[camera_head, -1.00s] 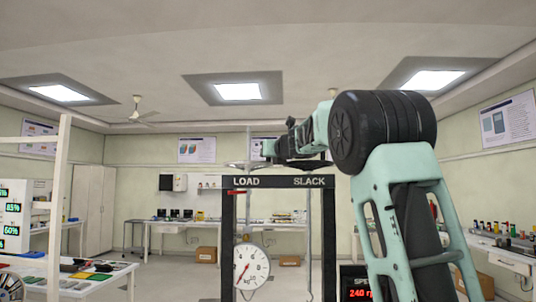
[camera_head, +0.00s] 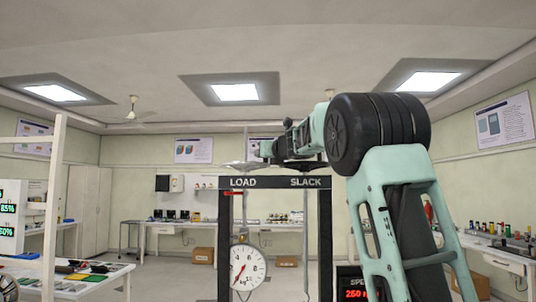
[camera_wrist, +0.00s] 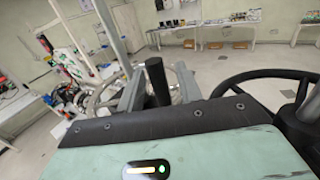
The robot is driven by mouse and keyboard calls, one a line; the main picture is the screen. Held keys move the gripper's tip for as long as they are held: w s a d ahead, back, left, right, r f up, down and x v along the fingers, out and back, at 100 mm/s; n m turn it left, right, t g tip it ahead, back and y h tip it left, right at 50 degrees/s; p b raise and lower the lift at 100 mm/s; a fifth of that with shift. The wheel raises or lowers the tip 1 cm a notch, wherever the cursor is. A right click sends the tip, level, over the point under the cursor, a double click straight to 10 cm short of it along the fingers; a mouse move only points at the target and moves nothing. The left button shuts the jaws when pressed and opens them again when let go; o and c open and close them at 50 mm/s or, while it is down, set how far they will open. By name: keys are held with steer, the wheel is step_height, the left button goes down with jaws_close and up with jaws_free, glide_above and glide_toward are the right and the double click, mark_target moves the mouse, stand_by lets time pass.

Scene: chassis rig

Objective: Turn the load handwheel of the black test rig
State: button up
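The black test rig (camera_head: 312,240) stands ahead, with LOAD and SLACK on its top beam. My gripper (camera_head: 264,150) is at this wheel's right side. In the wrist view my gripper (camera_wrist: 160,88) has its two grey fingers apart, with an upright black handle (camera_wrist: 155,75) between them. I see narrow gaps beside the handle and cannot tell whether either finger touches it.
A second, black handwheel (camera_wrist: 262,76) is close at the right in the wrist view. A round dial (camera_head: 248,267) hangs in the rig frame. A red speed display (camera_head: 357,294) stands at lower right. A table (camera_head: 85,280) stands at the left.

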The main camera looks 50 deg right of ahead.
steer(key=b+v, duration=0.2)
steer(key=v, duration=1.5)
steer(key=shift+s+a, duration=0.15)
steer(key=shift+f, duration=0.1)
